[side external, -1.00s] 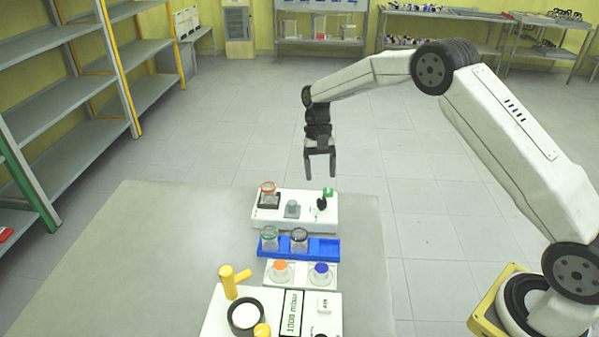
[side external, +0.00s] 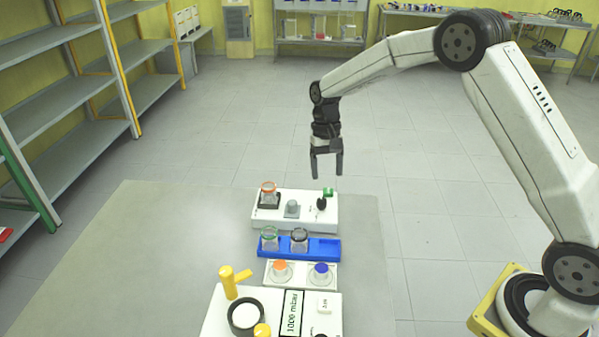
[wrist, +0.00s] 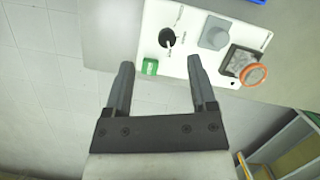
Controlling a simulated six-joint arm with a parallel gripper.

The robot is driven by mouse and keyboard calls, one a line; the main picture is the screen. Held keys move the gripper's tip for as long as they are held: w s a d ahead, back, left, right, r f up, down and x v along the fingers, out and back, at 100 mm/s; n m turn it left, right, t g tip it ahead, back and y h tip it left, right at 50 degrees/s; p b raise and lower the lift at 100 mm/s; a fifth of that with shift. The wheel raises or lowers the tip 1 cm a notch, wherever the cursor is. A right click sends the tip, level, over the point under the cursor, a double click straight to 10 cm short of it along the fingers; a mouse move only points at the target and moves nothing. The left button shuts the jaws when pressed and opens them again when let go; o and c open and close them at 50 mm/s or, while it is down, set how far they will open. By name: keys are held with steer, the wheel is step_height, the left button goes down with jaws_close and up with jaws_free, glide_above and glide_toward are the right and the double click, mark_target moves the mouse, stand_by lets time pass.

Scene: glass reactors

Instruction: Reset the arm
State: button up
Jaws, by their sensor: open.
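My gripper (side external: 326,165) is open and empty, pointing down in the air above the back right end of a white control box. It also shows in the wrist view (wrist: 160,80), with nothing between its two dark fingers. The white control box (side external: 268,222) carries a glass vessel with an orange-red rim (side external: 268,193) on a dark square base, a grey knob (side external: 292,209), a black knob (side external: 321,203) and a green switch (side external: 328,191). In the wrist view the green switch (wrist: 150,67) and black knob (wrist: 167,38) lie just beyond the fingertips.
A blue tray (side external: 324,250) holds two glass vessels. In front are a white holder (side external: 300,278) with orange-capped and blue-capped vessels, and a white device with a display (side external: 291,313) and a yellow handle (side external: 230,282). The grey table (side external: 130,260) is bare at left.

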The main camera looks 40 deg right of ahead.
steer(key=s+a+r+n+t+h, duration=0.1)
steer(key=s+n+t, duration=0.4)
steer(key=s, duration=1.6)
steer(key=shift+a+r+h, duration=0.3)
steer(key=shift+a, duration=0.05)
